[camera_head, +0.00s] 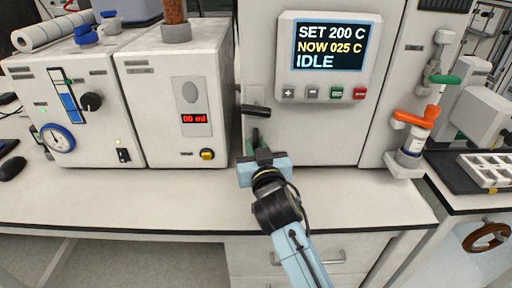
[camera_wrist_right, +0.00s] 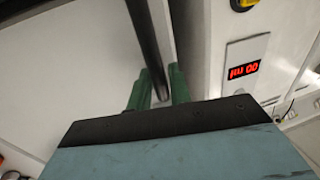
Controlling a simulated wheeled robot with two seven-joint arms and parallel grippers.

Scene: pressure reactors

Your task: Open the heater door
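The heater (camera_head: 300,130) is the large white unit with a screen (camera_head: 329,46) reading SET 200 C, NOW 025 C and IDLE. Its front door looks closed. A dark door handle (camera_head: 256,110) sits at the door's lower left; in the right wrist view it is a long dark bar (camera_wrist_right: 148,45). My right gripper (camera_head: 256,137) is low in front of the door, at the handle. In the wrist view its green fingers (camera_wrist_right: 159,90) lie on either side of the bar. Whether they press on it cannot be told. My left gripper is not in view.
A white unit with a red display (camera_head: 193,118) stands close left of the heater, beside another with a gauge (camera_head: 58,138). A bottle in an orange clamp (camera_head: 414,118) is at the right. The bench front (camera_head: 130,200) is clear.

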